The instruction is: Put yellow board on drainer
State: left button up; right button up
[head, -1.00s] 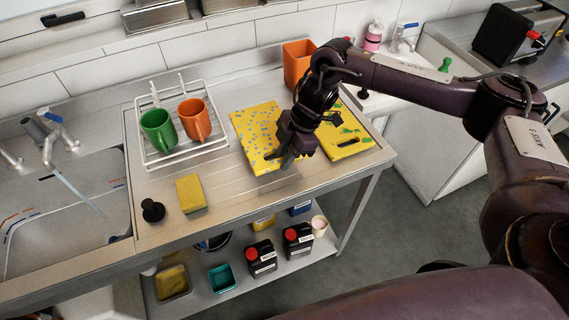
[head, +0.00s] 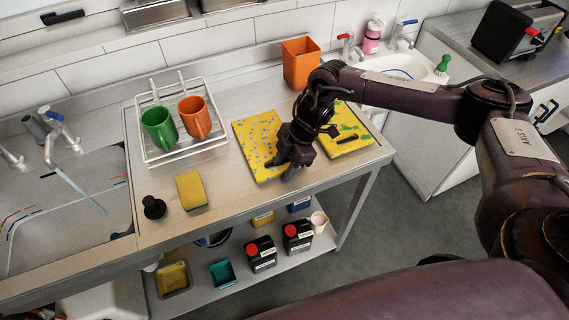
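A yellow board (head: 254,136) with blue-grey spots lies on the steel counter in the head view. A second yellow board (head: 338,142) with green spots and a dark mark lies to its right, partly hidden by my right arm. My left gripper is out of view.
A yellow sponge (head: 191,190) and a black stopper (head: 153,207) sit in front of the drainer. An orange container (head: 299,64) stands behind the boards. A sink (head: 65,215) is at the left. Bottles and tubs fill the lower shelf.

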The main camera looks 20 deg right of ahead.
jog(key=shift+r, duration=0.15)
jog(key=shift+d+r, duration=0.1)
jog(key=shift+r, duration=0.15)
jog(key=b+v, duration=0.3)
jog(key=v, duration=0.8)
jog(key=shift+r, duration=0.2)
jog(key=shift+d, duration=0.1)
